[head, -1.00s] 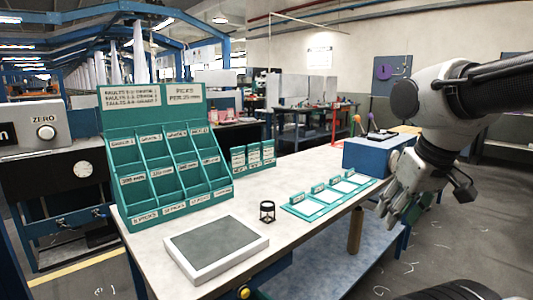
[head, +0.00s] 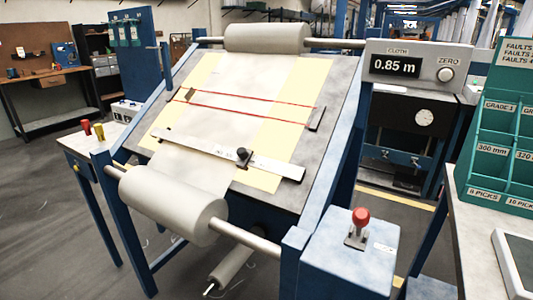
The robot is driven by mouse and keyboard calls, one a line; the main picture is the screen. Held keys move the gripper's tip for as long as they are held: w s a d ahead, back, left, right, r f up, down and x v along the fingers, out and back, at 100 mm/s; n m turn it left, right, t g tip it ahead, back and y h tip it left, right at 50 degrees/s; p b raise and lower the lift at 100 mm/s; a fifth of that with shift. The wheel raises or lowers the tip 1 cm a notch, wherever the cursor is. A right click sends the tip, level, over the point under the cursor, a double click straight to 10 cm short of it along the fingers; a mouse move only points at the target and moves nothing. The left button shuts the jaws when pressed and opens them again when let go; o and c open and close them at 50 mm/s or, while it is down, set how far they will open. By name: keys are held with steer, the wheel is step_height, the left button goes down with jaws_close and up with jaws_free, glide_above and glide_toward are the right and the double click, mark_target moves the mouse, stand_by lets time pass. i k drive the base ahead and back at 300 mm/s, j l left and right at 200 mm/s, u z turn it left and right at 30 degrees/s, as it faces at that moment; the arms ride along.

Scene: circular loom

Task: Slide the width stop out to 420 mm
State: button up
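The width stop, seemingly the small black knobbed block (head: 243,156), sits on a pale flat rule (head: 225,154) that lies across the lower part of the sloped inspection board (head: 333,95). The block is right of the rule's middle. The rule's markings are too small to read. White cloth (head: 225,90) runs down the board over a yellow-cream sheet (head: 285,100). My gripper is not in view now.
Two red lines (head: 250,107) cross the cloth. Rollers stand at the top (head: 268,38) and bottom (head: 173,204) of the board. A blue box with a red-knobbed lever (head: 361,217) stands at front right. A display (head: 395,66) reads 0.85 m. A small table (head: 75,148) is at left.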

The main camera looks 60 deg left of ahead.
mark_target(244, 155)
steer(key=u, duration=2.3)
steer(key=i+j+u, duration=0.1)
steer(key=j+u, duration=0.25)
